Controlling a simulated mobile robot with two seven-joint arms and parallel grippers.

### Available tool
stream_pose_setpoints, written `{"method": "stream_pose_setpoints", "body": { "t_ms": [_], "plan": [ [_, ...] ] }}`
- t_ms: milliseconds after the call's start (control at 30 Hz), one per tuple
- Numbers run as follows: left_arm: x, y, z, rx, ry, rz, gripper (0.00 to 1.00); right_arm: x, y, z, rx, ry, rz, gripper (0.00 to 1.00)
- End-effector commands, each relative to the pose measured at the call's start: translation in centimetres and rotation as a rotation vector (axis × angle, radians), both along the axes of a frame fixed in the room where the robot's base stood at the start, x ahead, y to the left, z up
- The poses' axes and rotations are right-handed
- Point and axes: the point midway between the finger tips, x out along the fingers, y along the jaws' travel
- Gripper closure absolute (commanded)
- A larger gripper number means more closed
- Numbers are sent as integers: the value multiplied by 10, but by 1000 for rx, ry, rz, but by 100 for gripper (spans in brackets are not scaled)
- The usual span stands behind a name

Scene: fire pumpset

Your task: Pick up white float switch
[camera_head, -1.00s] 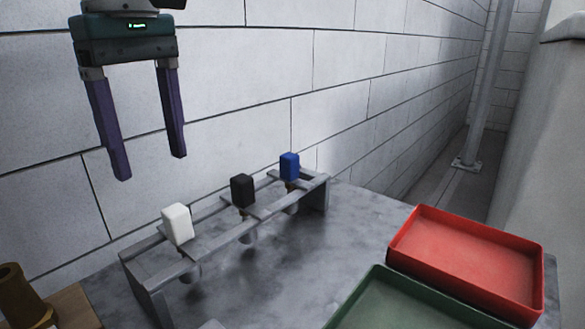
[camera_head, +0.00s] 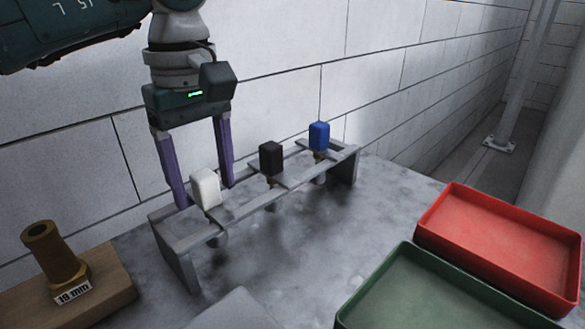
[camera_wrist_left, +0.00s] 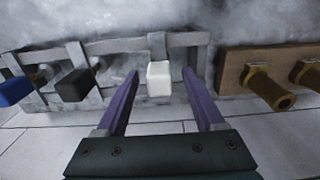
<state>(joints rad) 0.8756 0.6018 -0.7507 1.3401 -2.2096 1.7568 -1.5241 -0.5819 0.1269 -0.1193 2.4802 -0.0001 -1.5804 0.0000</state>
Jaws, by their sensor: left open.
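The white float switch (camera_head: 206,187) sits upright in the near-left slot of a grey metal rack (camera_head: 176,262). It also shows in the left wrist view (camera_wrist_left: 159,78), between the two fingers and a little beyond their tips. My left gripper (camera_head: 206,196) is open, its purple fingers pointing down, one on either side of the white switch in the head view. The fingers appear to be behind the switch, on the wall side, and I see no contact. The left gripper also fills the lower wrist view (camera_wrist_left: 163,85). My right gripper is not in view.
A black switch (camera_head: 271,158) and a blue switch (camera_head: 319,136) stand farther along the rack. A brass fitting (camera_head: 54,253) stands on a wooden block (camera_head: 112,284) at left. Red (camera_head: 440,243) and green (camera_head: 352,314) trays lie at right. The white block wall is close behind.

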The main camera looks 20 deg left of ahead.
Motion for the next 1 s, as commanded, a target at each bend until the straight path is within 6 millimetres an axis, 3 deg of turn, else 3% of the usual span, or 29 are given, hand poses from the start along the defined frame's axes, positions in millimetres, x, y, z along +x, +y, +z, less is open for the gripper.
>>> {"method": "stream_pose_setpoints", "body": {
  "t_ms": [133, 733, 1000],
  "plan": [
    [0, 0, 0, 0, 0, 0, 32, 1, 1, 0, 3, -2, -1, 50],
    [0, 0, 1, 0, 0, 0, 100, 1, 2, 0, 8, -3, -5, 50],
    [0, 0, 1, 0, 0, 0, 100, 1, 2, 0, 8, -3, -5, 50]
  ]
}}
